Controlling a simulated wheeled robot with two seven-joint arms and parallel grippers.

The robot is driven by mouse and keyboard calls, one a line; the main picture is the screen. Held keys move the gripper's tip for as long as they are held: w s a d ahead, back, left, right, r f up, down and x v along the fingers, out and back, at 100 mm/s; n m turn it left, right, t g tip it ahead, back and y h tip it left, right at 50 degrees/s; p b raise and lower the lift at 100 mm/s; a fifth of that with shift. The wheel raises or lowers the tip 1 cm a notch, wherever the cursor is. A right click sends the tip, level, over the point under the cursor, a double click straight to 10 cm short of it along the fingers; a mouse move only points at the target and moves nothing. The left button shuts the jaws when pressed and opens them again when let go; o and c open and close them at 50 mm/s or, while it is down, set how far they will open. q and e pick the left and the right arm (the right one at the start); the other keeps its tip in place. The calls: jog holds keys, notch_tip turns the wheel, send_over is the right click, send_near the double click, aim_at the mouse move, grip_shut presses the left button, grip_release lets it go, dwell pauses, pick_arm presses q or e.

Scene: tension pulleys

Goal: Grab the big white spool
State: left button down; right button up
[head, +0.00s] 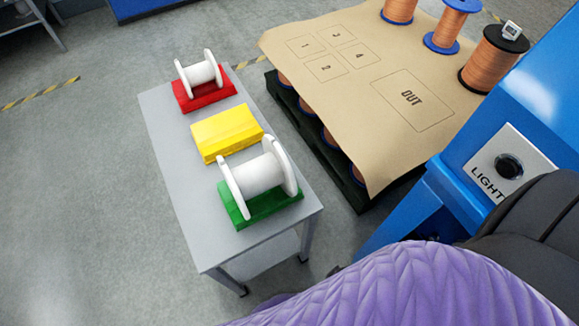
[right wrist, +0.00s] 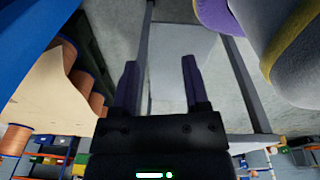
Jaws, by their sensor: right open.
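The big white spool (head: 258,174) lies on its side in a green cradle block (head: 262,206) at the near end of a grey table (head: 170,157). A smaller white spool (head: 198,74) lies in a red block (head: 205,95) at the table's far end. A yellow block (head: 227,132) between them has no spool on it. My right gripper (right wrist: 159,70) shows in the right wrist view, with its two dark fingers apart and nothing between them. No white spool is recognisable in that view. Neither gripper shows in the head view.
Right of the table, a pallet stack under a brown sheet (head: 352,125) marked "OUT" carries several copper spools (head: 490,58). A blue cabinet (head: 530,95) with a "LIGHT" switch stands close on the right. Open floor lies left of the table.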

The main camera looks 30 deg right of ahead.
jog(key=w+a+r+m+t+p, duration=0.1)
jog(key=w+r, duration=0.2)
jog(key=r, duration=0.3)
jog(key=w+r+t+h, duration=0.1)
jog(key=w+r, duration=0.2)
jog(key=r, duration=0.4)
jog(key=w+a+r+m+t+p, duration=0.1)
jog(key=w+r+t, duration=0.1)
jog(key=w+r, duration=0.3)
jog(key=t+y+b, duration=0.2)
jog(key=t, duration=0.7)
send_near(230, 179)
jog(key=x, duration=1.1)
jog(key=shift+w+f, duration=0.2)
jog(key=shift+w, duration=0.45)
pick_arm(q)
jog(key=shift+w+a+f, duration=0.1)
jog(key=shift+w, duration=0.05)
pick_arm(e)
grip_shut()
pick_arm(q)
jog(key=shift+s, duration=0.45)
pick_arm(e)
jog(key=shift+g, duration=0.3)
